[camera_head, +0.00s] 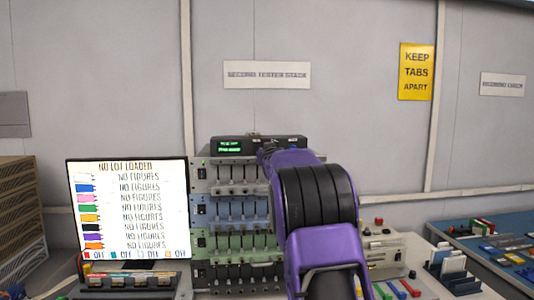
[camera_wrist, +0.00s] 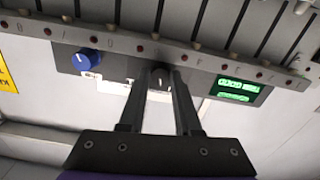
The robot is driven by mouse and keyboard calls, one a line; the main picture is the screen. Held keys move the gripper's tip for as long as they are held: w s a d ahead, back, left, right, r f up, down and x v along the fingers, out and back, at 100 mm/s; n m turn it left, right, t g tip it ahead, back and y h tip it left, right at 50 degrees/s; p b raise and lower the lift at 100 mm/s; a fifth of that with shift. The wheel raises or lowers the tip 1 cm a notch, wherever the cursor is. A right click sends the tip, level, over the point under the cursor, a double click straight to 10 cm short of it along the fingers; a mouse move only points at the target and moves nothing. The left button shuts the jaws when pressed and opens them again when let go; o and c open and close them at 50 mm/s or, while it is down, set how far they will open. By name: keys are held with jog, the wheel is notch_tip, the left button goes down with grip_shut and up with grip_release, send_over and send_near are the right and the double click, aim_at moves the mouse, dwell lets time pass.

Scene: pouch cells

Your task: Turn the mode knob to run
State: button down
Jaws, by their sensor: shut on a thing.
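In the wrist view, a dark round knob (camera_wrist: 160,78) with a pale pointer mark sits on the front of a control unit. My gripper (camera_wrist: 162,76) has its two fingers shut on this knob, one on each side. The mark runs nearly up and down in that view. The labels around the knob are too small or covered to read. The knob is hidden there.
A blue knob (camera_wrist: 88,60) sits left of the dark knob in the wrist view, and a green display (camera_wrist: 238,89) sits right. Rows of channel slots (camera_head: 235,212) lie below the unit. A lit screen (camera_head: 128,208) stands left, and a blue table (camera_head: 480,240) right.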

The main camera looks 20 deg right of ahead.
jog(key=shift+n+b, duration=0.95)
jog(key=shift+n, duration=1.45)
jog(key=c, duration=0.6)
grip_release()
jog(key=b+v, duration=0.5)
jog(key=v, duration=1.2)
jog(key=shift+s, duration=0.25)
jog(key=shift+a+r, duration=0.1)
jog(key=shift+r, duration=0.05)
